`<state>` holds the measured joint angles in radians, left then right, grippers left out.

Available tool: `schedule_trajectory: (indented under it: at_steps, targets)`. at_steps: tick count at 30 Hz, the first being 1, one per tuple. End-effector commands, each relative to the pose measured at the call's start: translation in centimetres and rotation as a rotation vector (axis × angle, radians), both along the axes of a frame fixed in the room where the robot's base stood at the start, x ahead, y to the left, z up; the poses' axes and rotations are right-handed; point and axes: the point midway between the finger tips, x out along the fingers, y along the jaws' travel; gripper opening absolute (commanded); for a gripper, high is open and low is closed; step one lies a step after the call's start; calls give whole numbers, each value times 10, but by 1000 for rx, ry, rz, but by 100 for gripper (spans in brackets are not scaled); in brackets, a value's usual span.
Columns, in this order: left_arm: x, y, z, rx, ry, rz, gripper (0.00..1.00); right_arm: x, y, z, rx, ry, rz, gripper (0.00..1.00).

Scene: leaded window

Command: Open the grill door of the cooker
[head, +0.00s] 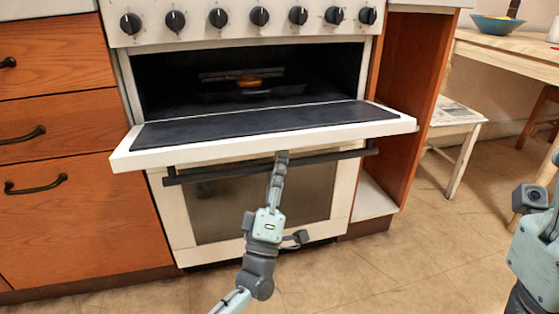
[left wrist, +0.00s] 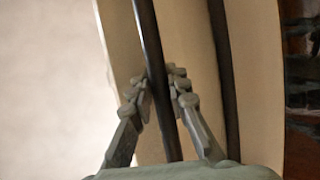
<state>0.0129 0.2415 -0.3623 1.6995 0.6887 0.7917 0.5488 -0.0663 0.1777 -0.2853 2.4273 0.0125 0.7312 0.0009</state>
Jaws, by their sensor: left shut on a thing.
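The cooker (head: 245,40) has its grill door (head: 270,125) folded down, lying about level, with its dark inner face up and its white front edge toward me. The grill compartment above it is open. My left gripper (head: 281,157) reaches up from below to the door's front edge. In the left wrist view my left gripper (left wrist: 160,95) is shut on a dark bar, which looks like the grill door handle (left wrist: 150,45). The head view hides that grip. My right arm shows at the right edge, its fingers out of view.
Below are the oven door (head: 262,205) and its dark handle (head: 225,171). An orange item (head: 248,80) sits inside the grill. Wooden drawers (head: 55,120) stand left, an open cabinet (head: 400,110) right. A stool (head: 455,115) and a table are further right. The floor in front is clear.

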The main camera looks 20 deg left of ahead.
Motion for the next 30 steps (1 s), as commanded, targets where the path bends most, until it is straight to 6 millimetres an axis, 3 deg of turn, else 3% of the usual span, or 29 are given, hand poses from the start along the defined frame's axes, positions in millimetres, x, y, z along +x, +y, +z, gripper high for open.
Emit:
schedule_trajectory:
  at_steps: [7,21,22,24,27,30]
  targets:
    - [0,-3,-14,48,-54,-7,0,0,0,1,-3,-3,0,40]
    - [-1,-4,-17,56,-65,-10,0,0,0,1,-3,-4,-1,40]
    - [-1,-4,-17,56,-65,-10,16,0,0,1,-3,-4,-1,40]
    - [-1,-4,-17,56,-65,-10,25,0,0,1,-3,-4,-1,40]
    - [0,-3,-16,54,-66,-8,38,0,0,1,-3,-4,-1,40]
    - [0,-2,-15,54,-67,-7,38,0,0,1,-3,-4,-1,40]
